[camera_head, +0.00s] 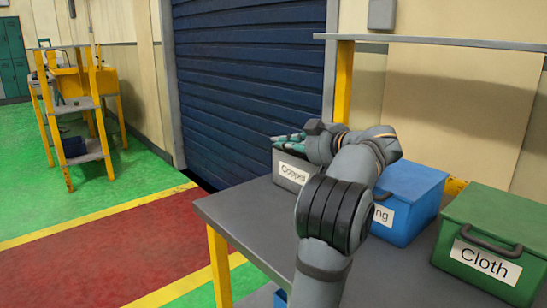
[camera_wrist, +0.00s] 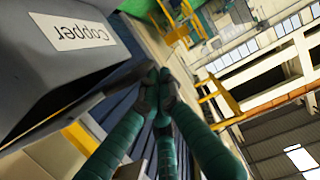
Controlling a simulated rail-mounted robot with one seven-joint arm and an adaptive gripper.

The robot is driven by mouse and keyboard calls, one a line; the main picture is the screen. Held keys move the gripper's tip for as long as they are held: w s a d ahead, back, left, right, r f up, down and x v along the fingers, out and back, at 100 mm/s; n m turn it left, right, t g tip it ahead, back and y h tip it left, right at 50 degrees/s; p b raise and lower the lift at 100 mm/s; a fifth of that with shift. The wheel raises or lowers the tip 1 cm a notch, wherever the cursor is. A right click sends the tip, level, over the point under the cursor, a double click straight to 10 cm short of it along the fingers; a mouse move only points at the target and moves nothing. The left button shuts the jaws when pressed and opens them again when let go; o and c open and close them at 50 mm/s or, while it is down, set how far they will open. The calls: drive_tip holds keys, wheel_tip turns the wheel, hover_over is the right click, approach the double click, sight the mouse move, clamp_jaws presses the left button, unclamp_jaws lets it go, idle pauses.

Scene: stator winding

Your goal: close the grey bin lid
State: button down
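The grey bin (camera_head: 290,172), with a "Copper" label, stands at the left back of the table, partly hidden by my arm. Its labelled side (camera_wrist: 75,35) shows upside down at the left of the wrist view. The state of its lid is not clear in the head view. My gripper (camera_head: 285,138) is over the top of this bin, its teal fingers lying above it. In the wrist view the dark fingertips (camera_wrist: 158,80) come together beside a dark bar along the bin. I cannot tell whether they touch it, and nothing shows held between them.
A blue bin (camera_head: 412,200) stands right of the grey bin, partly behind my arm. A closed green "Cloth" bin (camera_head: 495,240) is farther right. A shelf (camera_head: 440,42) runs above the grey table (camera_head: 245,222). The table's left front is clear.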

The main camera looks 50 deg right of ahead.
drive_tip(key=shift+a+f+n+h+b, duration=0.15)
drive_tip(key=shift+f+n+h+b, duration=0.2)
drive_tip(key=shift+f+b, duration=1.3)
drive_tip(key=shift+r+b, duration=0.3)
drive_tip(key=shift+b, duration=0.05)
drive_tip(key=shift+s, duration=0.1)
drive_tip(key=v, duration=0.7)
drive_tip(key=shift+s+r, duration=0.15)
drive_tip(key=r+p+x, duration=0.1)
drive_tip(key=p+x, duration=0.3)
drive_tip(key=x, duration=0.3)
drive_tip(key=shift+w+r, duration=0.25)
drive_tip(key=shift+r, duration=0.1)
